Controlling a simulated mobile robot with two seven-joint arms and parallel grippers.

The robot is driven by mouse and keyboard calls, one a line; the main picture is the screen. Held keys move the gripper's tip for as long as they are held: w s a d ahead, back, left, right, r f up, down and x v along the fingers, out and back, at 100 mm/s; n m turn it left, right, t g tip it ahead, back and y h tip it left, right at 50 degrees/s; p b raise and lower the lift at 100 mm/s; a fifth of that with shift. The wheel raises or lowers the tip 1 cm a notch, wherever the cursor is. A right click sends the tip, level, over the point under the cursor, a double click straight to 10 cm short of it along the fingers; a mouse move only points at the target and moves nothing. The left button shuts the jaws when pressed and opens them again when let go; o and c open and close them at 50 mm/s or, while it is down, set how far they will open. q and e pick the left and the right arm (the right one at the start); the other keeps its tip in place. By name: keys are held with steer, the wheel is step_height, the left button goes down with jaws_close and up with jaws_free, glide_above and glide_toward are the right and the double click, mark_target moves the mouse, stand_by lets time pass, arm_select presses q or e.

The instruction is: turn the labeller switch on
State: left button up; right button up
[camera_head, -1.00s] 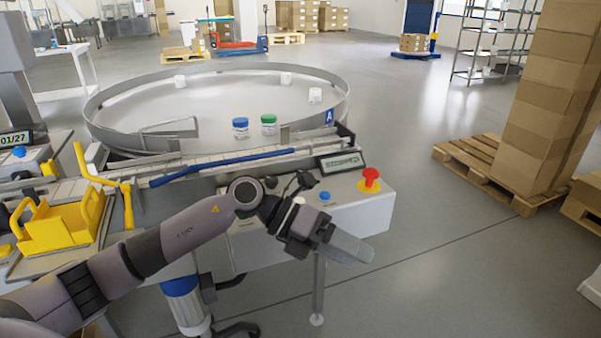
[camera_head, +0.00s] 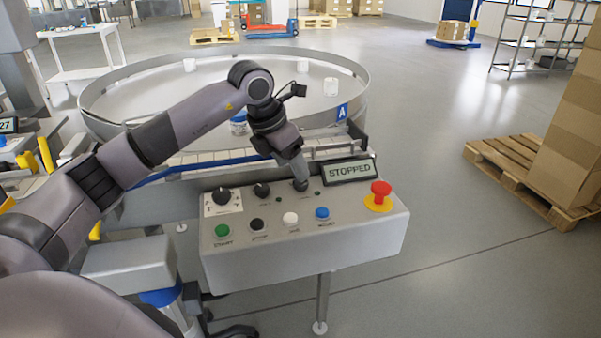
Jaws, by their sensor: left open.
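The grey control panel (camera_head: 300,255) stands in front of the round table. Along its back edge are black rotary switches: a large one (camera_head: 222,196) on a white scale plate at left, a smaller one (camera_head: 262,190) beside it, and a third (camera_head: 300,186) to the right, largely covered by my gripper. Their labels are too small to read, so I cannot tell which is the labeller's. My left gripper (camera_head: 301,179) is open and points down at the third switch, its fingertips at or around it; contact is unclear. My right gripper is not in view.
The display (camera_head: 350,170) reads STOPPED. A red emergency stop (camera_head: 380,194) sits at the panel's right. Green (camera_head: 222,231), black (camera_head: 258,225), white (camera_head: 290,218) and blue (camera_head: 322,213) buttons line the front. A blue-lidded jar (camera_head: 238,124) stands behind my arm.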

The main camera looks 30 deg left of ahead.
mark_target(297, 182)
arm_select(q)
steer(key=x, duration=0.4)
steer(key=shift+w+f, duration=0.15)
steer(key=shift+f, duration=0.15)
steer(key=c, duration=1)
steer(key=shift+c, duration=0.2)
steer(key=shift+m+h, duration=0.4)
steer(key=shift+m, duration=0.6)
steer(key=m, duration=0.2)
steer(key=m+g+h+p, duration=0.1)
steer(key=m, duration=0.1)
steer(key=shift+w+a+r+m, duration=0.1)
steer(key=shift+w+a+m, duration=0.1)
steer(key=shift+m, duration=0.1)
steer(key=m+g, duration=0.1)
steer(key=m, duration=0.1)
steer(key=m+g+h, duration=0.1)
steer(key=m, duration=0.2)
steer(key=shift+w, duration=0.2)
steer(key=shift+m, duration=0.3)
